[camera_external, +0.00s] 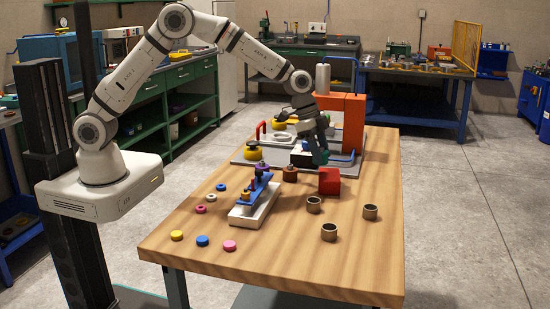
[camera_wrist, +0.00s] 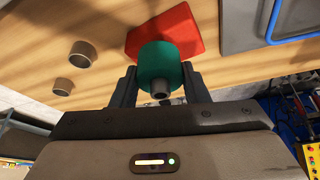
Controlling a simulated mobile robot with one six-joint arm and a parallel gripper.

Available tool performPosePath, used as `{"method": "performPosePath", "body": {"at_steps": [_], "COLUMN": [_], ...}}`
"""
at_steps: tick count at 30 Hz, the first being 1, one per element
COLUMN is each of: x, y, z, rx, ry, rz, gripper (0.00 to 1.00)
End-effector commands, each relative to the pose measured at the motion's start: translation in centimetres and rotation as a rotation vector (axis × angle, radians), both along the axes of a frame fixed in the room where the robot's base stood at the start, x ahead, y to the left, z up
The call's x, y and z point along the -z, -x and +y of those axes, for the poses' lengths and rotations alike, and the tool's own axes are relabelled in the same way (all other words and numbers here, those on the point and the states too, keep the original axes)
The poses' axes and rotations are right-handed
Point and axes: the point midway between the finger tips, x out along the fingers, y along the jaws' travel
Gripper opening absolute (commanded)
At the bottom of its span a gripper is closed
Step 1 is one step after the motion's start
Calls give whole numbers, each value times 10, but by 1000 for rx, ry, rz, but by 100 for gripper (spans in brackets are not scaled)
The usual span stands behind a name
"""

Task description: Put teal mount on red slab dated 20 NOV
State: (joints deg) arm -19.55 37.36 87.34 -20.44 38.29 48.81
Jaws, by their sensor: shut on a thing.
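The teal mount (camera_wrist: 160,64) is a round, thick cylinder with a metal stub, held between the two fingers of my gripper (camera_wrist: 160,86). In the external view the teal mount (camera_external: 320,156) shows at the end of my gripper (camera_external: 316,140), close to the red slab. The red slab (camera_external: 329,181) lies on the wooden table, right of the middle. In the wrist view the red slab (camera_wrist: 181,27) lies behind the teal mount, which covers part of it. I cannot tell whether they touch. No date is readable on the slab.
Several metal rings (camera_external: 314,205) stand on the wooden table (camera_external: 290,265) near the slab. A blue clamp on a white block (camera_external: 252,212) is to the left, with small coloured discs (camera_external: 202,240) around it. The orange press (camera_external: 353,122) stands on a grey plate behind.

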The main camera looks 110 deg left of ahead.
Motion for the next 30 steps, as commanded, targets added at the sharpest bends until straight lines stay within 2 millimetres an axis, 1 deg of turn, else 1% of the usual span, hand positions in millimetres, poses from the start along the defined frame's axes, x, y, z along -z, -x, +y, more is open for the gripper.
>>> {"method": "performPosePath", "body": {"at_steps": [1,3,7,9,15,17,19,24,27,30], "x": [-12,-26,-48,-56,-66,-64,-57,-27,-13,-6], "y": [-1,-1,-1,-4,-24,-28,-30,-29,-30,-30], "z": [0,0,0,0,0,0,0,0,0,0], "rx": [-1,1,-1,0,-1,-2,-2,-4,-3,-4], "ry": [-2,-2,-1,-1,-2,-2,-1,1,-2,-1], "rz": [-8,-6,-4,-4,-3,-1,3,3,2,1], "gripper": [11,11,11,11,11,11,11,11,11,11]}}
